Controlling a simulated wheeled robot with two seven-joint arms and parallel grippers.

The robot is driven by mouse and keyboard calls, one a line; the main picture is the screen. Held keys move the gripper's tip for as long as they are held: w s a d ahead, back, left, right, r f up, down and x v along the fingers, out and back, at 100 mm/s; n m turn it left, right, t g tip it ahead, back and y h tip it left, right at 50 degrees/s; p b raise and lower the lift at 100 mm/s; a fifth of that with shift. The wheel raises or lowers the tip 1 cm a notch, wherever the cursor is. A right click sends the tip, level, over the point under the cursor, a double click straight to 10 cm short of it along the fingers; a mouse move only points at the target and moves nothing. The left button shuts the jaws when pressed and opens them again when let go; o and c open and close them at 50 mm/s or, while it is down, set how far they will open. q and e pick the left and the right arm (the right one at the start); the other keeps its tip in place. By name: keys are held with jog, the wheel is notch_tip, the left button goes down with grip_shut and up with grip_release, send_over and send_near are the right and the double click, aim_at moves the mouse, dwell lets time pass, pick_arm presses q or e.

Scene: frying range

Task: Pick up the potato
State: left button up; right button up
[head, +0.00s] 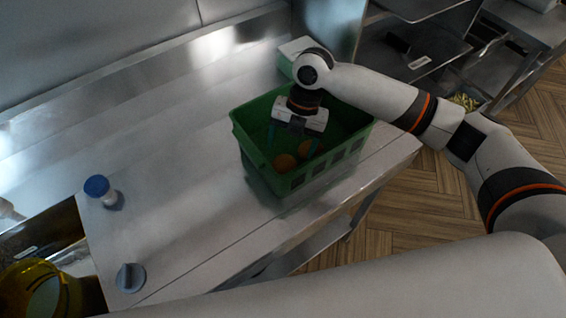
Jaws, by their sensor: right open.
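A green basket (262,165) stands on the steel counter (170,155). Inside it lie two round orange-brown items that look like potatoes: one potato (285,163) on the left and another potato (307,149) on the right, close together. My right gripper (291,143) reaches down into the basket, just above and behind them. It is open, with one finger on either side and nothing seen between them. Whether a finger touches a potato I cannot tell. The far part of the basket's inside is hidden by my right arm. My left gripper is not in view.
A blue-capped shaker (97,187) and a grey knob (130,278) are at the counter's left. A yellow container (40,290) sits at the lower left. A pale green box (293,52) stands behind the basket.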

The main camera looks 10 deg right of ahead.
aim_at(285, 162)
jog(key=shift+w+a+f, duration=0.1)
jog(key=shift+f, duration=0.25)
jog(key=p+x, duration=0.2)
jog(key=shift+a+f, duration=0.2)
jog(key=shift+f, duration=0.1)
jog(key=shift+x, duration=1.15)
jog(key=shift+f, duration=0.2)
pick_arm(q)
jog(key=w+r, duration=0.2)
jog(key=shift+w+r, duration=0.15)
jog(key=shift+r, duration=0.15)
pick_arm(e)
jog(key=c, duration=1.1)
